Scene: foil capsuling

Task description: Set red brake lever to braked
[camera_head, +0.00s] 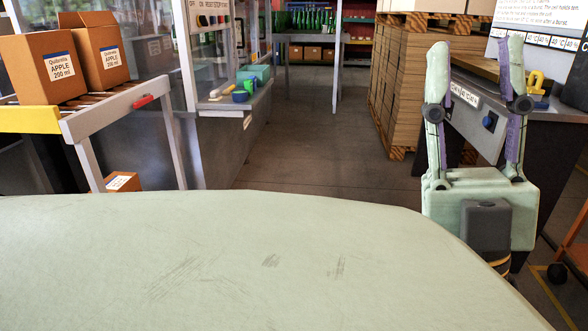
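A small red lever (143,102) sits on the pale side rail of a roller conveyor (100,122) at the left. It is small in view, and I cannot read any marking for its position. My gripper (477,48) is at the right of the view, with its fingers pointing up. The two fingers stand wide apart with nothing held between them. The gripper is far to the right of the red lever and apart from it.
Two cardboard boxes (37,68) labelled apple stand on the conveyor, and another box (123,182) is below it. A counter (235,103) holds small items. Stacked cartons on pallets (398,90) and a workbench with a panel (478,122) stand right. The middle floor (318,150) is clear.

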